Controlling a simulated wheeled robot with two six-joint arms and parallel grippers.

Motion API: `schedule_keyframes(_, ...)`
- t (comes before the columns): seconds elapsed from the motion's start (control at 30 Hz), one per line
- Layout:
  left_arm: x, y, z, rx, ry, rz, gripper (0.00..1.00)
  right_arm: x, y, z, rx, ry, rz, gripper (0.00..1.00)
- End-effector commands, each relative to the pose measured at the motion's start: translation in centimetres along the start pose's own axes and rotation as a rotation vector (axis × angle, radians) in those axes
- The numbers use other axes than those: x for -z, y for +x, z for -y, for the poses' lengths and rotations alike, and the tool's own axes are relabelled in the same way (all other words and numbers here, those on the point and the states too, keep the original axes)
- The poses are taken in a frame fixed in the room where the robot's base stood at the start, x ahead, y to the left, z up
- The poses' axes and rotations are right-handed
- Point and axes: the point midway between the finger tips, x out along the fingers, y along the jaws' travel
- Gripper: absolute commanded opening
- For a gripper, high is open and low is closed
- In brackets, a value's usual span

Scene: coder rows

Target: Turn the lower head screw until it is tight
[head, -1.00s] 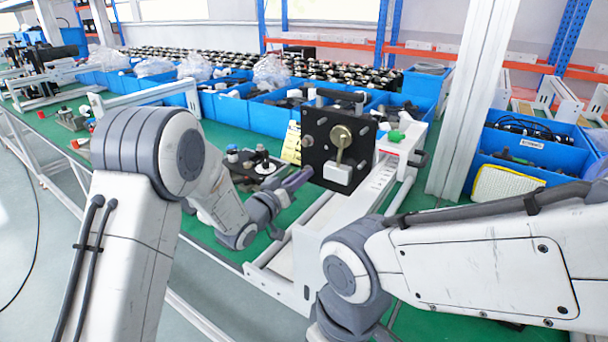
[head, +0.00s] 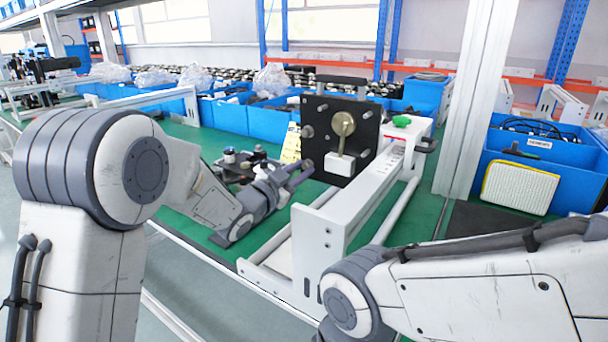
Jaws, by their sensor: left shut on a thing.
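A black square plate (head: 322,112) stands upright on the white bench fixture (head: 318,228), with a brass disc (head: 342,124) and a white block (head: 338,165) on its face. Grey knob-like screw heads stick out near its corners; the lower left one (head: 308,164) is the lower head screw. My left gripper (head: 304,170) reaches in from the left, its fingers shut on this screw at the plate's lower left edge. The fingertips partly hide it, so its turn does not show. My right arm enters from the right; its gripper is out of view.
A dark device with knobs (head: 240,163) sits on the green mat behind my left wrist, near a yellow card (head: 291,143). Blue bins (head: 268,121) line the back. A white post (head: 474,105) and more bins stand to the right.

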Motion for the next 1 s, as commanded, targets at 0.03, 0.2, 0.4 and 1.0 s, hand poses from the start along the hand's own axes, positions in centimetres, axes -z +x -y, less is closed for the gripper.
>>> schedule_keyframes(0.03,0.0,0.0,0.1,0.001,-0.001,0.001,0.00,0.0,-0.1,0.0,0.000,0.000,0.000,0.50)
schedule_keyframes(0.2,0.0,0.0,0.1,0.001,-0.003,0.001,0.47,0.0,-0.1,0.0,0.000,0.000,0.000,0.50)
schedule_keyframes(0.4,0.0,0.0,0.0,0.001,-0.004,0.001,0.47,0.0,-0.1,0.0,0.000,0.000,0.000,0.50)
schedule_keyframes(1.0,0.3,0.0,0.1,0.001,-0.762,0.003,0.47,0.3,-5.2,0.4,0.000,0.000,0.000,0.50)
